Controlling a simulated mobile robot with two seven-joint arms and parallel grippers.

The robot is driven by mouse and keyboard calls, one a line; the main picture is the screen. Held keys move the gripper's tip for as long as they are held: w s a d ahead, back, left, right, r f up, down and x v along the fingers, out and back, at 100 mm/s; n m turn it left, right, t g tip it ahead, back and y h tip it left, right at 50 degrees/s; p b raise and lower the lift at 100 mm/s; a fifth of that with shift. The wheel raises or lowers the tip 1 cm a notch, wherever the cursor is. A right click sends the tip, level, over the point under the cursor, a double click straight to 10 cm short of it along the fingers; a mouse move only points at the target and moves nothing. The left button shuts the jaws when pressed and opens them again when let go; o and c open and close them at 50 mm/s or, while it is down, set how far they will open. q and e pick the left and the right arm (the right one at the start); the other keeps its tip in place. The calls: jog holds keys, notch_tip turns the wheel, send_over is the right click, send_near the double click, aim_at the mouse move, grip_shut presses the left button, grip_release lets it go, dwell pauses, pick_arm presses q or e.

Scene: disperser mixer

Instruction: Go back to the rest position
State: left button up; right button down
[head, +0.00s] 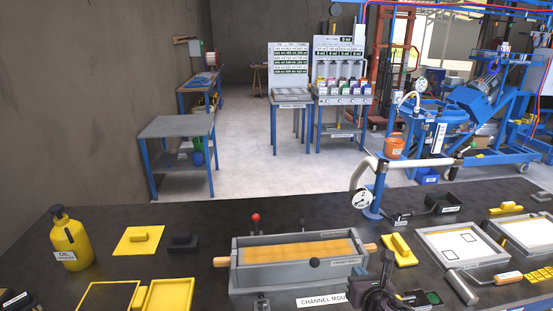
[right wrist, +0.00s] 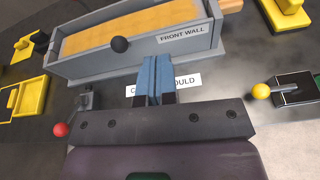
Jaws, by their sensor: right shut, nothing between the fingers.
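My right gripper (head: 386,268) is at the lower right of the head view, in front of the channel mould (head: 250,277). In the right wrist view the blue fingers of the gripper (right wrist: 155,80) are together and hold nothing. They point at the mould's front wall (right wrist: 190,45) and partly cover the "CHANNEL MOULD" label. Whether the fingers touch anything is unclear. The grey mould holds an orange-yellow filling (head: 300,248). My left gripper is not in view.
A yellow oil bottle (head: 70,240) stands at the left of the dark bench. A yellow float (head: 138,240) lies beside it. A gauge stand (head: 377,190) rises behind the mould. White trays (head: 460,250) and a roller (head: 463,287) lie right. The front left holds yellow trays (head: 170,297).

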jog(key=s+a+m+y, duration=0.3)
jog(key=s+a+m, duration=0.1)
jog(key=m, duration=1.7)
pick_arm(q)
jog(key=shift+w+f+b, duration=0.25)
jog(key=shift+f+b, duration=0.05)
jog(key=shift+b, duration=0.5)
pick_arm(e)
jog(key=s+d+f+m+g+h, duration=0.1)
jog(key=s+d+f+m+h, duration=0.1)
jog(key=s+f+m, duration=0.4)
jog(key=s+d+f+m+g+h, duration=0.1)
jog(key=s+d+f+m, duration=0.4)
jog(key=s, duration=1)
notch_tip(320, 180, down, 3)
jog(key=shift+s+r+m+g+h, duration=0.15)
jog(key=shift+m+g+h, duration=0.3)
jog(key=shift+m, duration=0.75)
